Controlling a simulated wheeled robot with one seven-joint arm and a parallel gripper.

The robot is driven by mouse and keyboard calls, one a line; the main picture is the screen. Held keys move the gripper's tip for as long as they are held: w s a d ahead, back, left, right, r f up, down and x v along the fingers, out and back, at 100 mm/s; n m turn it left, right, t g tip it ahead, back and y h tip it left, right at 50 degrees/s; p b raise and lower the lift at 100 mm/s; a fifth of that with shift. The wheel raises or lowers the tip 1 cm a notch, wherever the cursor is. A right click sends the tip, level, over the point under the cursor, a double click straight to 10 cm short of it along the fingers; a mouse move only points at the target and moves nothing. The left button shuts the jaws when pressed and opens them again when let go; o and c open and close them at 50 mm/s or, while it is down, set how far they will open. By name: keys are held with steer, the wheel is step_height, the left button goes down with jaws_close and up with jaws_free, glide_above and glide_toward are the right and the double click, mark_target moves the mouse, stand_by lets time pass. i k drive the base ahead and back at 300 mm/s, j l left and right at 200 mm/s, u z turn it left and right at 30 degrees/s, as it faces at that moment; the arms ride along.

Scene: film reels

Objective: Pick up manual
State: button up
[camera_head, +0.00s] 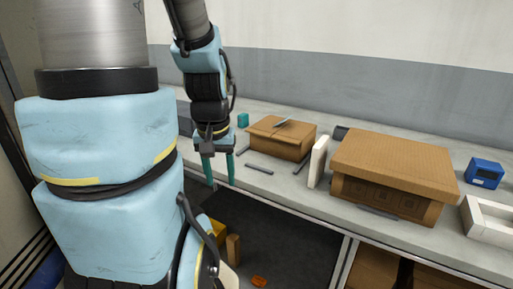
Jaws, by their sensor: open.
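A thin off-white slab (318,162) stands upright on the grey bench between two brown boxes. It looks like a book or booklet and may be the manual, but I can make out no title. My gripper (220,182) hangs down with its two teal fingers apart and nothing between them. It is at the front edge of the bench, well to the left of the slab and not touching it.
The grey bench (285,187) holds a small brown box (281,138), a large brown box (394,165), a blue device (485,173) and a white tray (487,221). Dark bars (258,168) lie before the small box. Below the bench, an orange item (258,281) lies on a dark surface.

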mark_target(320, 150)
steer(key=k+l+u, duration=0.1)
steer(key=u, duration=0.35)
steer(key=k+l+u, duration=0.15)
steer(key=u, duration=0.35)
steer(key=k+l+u, duration=0.15)
steer(key=u, duration=0.3)
steer(key=k+u, duration=0.15)
steer(key=u, duration=0.35)
steer(key=k+u, duration=0.2)
steer(key=k, duration=0.25)
steer(key=k+j+u, duration=0.2)
steer(key=k, duration=0.2)
steer(key=k+j+u, duration=0.2)
steer(key=k, duration=0.2)
